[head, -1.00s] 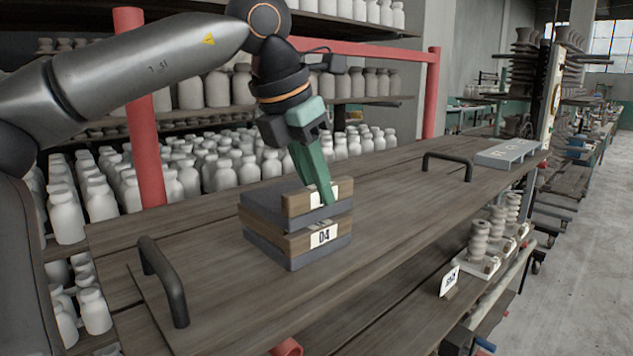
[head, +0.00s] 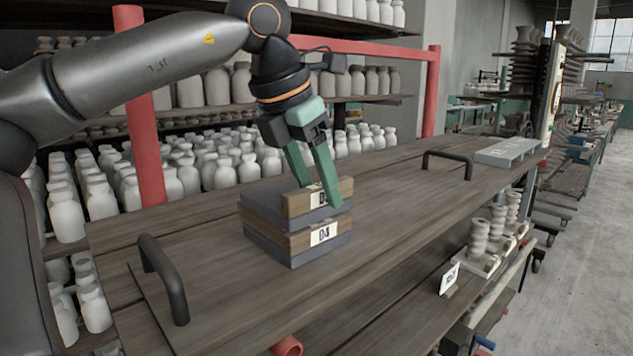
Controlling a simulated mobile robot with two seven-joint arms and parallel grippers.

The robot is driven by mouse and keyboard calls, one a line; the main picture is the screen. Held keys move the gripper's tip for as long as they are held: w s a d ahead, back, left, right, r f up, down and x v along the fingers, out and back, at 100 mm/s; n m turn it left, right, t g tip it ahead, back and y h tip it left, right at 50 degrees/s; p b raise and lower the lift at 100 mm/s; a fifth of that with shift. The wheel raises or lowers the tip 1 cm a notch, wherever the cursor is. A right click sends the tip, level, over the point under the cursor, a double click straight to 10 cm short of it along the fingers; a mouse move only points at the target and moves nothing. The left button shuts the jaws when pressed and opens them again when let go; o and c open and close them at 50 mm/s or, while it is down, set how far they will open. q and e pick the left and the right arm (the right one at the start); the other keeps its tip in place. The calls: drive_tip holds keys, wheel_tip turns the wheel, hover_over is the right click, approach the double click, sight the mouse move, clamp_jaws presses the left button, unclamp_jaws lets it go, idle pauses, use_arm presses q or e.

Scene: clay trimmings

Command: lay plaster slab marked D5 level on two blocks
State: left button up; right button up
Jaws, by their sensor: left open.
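Two slabs lie stacked on the wooden board. The lower slab (head: 290,247) bears a white label reading D4. The upper slab (head: 267,207) sits on it, slightly out of line, and its label is partly hidden by a green finger, so I cannot read its full mark. My left gripper (head: 320,195) is open, its green fingers spread and pointing down at the upper slab's labelled end. I cannot tell whether the fingers touch it. My right gripper is not in view. I cannot make out two separate support blocks.
The wooden board (head: 400,205) has black handles (head: 162,280) at its near left and far side (head: 447,164). A pale grey tray (head: 505,153) lies at the far end. Stacked white spools (head: 478,238) and a small sign (head: 449,278) stand on a lower right shelf. White bottles fill the shelves behind.

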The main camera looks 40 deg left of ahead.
use_arm(q)
drive_tip(key=shift+r, duration=0.1)
drive_tip(key=p+v, duration=0.1)
drive_tip(key=v, duration=1.1)
drive_tip(key=shift+s+r, duration=0.15)
drive_tip(key=shift+r, duration=0.05)
